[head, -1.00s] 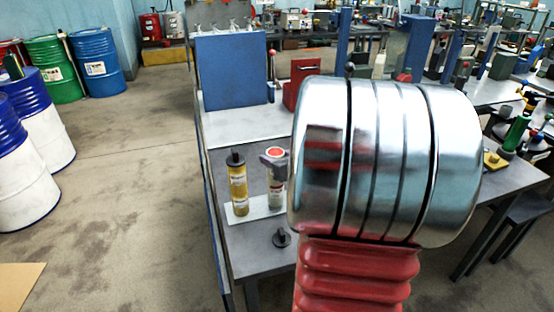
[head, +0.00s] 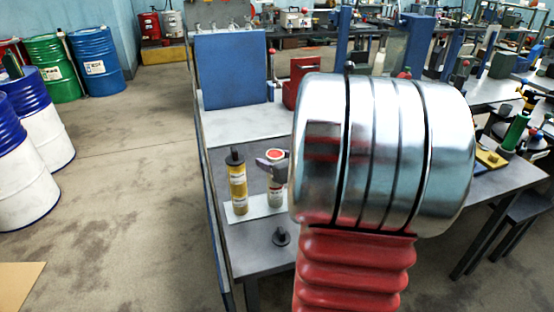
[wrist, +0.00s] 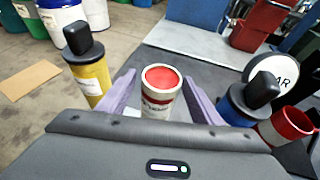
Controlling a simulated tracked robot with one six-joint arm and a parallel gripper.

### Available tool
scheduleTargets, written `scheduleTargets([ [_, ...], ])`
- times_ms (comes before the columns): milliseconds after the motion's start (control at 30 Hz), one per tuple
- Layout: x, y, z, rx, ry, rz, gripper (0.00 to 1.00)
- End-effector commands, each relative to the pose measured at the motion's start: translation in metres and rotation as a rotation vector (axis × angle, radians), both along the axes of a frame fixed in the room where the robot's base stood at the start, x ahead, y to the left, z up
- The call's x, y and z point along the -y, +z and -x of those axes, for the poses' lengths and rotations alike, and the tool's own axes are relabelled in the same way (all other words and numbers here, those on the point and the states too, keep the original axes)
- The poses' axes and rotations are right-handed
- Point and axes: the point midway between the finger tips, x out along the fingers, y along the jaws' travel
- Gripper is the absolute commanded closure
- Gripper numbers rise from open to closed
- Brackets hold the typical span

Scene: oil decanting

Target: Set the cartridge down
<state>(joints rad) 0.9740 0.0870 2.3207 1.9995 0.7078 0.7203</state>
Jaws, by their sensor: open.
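The cartridge (head: 277,192) is a pale cylinder with a red top and stands upright on a light plate (head: 270,211) on the grey bench. In the wrist view the cartridge (wrist: 158,104) stands between the two purple fingers of my gripper (wrist: 159,76). The fingers are spread, with a gap visible on each side of the cartridge. In the head view one purple finger of my gripper (head: 267,162) shows at the cartridge's upper left. My arm hides the other finger there. The cartridge's base is hidden by my gripper in the wrist view.
A yellow cartridge with a black cap (head: 238,186) stands close on the left. A small black piece (head: 281,238) lies in front. In the wrist view, a blue capped container (wrist: 235,106), a white disc (wrist: 272,74) and a red container (wrist: 290,122) stand close on the right.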

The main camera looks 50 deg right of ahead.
Motion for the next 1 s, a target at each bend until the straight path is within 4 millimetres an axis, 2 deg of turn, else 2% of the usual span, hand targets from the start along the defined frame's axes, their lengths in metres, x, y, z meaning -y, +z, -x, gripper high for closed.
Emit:
scheduleTargets([
  [267,-0.002,0.007,0.011,0.0,-0.001,0.002,0.41],
  [1000,-0.025,0.043,0.095,0.001,-0.004,0.003,0.41],
])
